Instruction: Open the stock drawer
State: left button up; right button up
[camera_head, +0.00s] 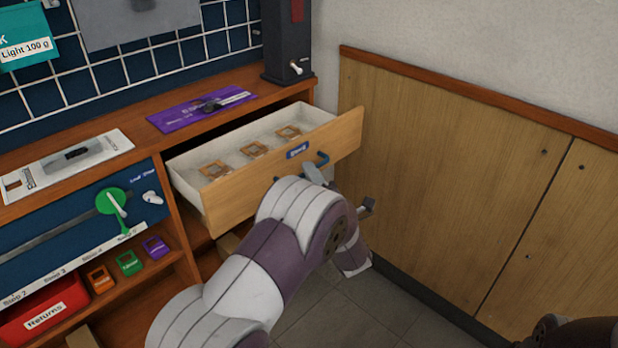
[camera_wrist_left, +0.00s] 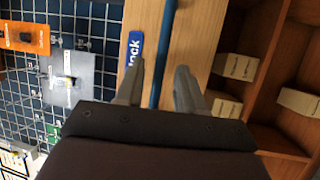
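The stock drawer (camera_head: 270,190) is pulled well out of the bench, its white inside showing with several small tan frames in it. Its wooden front has a blue label and a blue bar handle (camera_head: 318,162). The handle (camera_wrist_left: 163,55) also shows in the left wrist view, running between my left gripper's fingers. My left gripper (camera_head: 338,188) is at the drawer front by the handle, partly hidden by my own arm. In the left wrist view the fingers (camera_wrist_left: 158,88) stand apart, with visible gaps beside the handle. My right gripper is not in view.
A wooden wall panel (camera_head: 440,170) stands to the right of the drawer. A purple card (camera_head: 200,108) and a dark upright device (camera_head: 287,45) are on the bench top. A red returns bin (camera_head: 45,305) sits on the lower shelf. Floor shows between bench and panel.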

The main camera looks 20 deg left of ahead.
pick_arm(q)
jog(key=p+v, duration=0.3)
jog(key=v, duration=0.9)
jog(key=shift+s, duration=0.2)
jog(key=shift+d, duration=0.15)
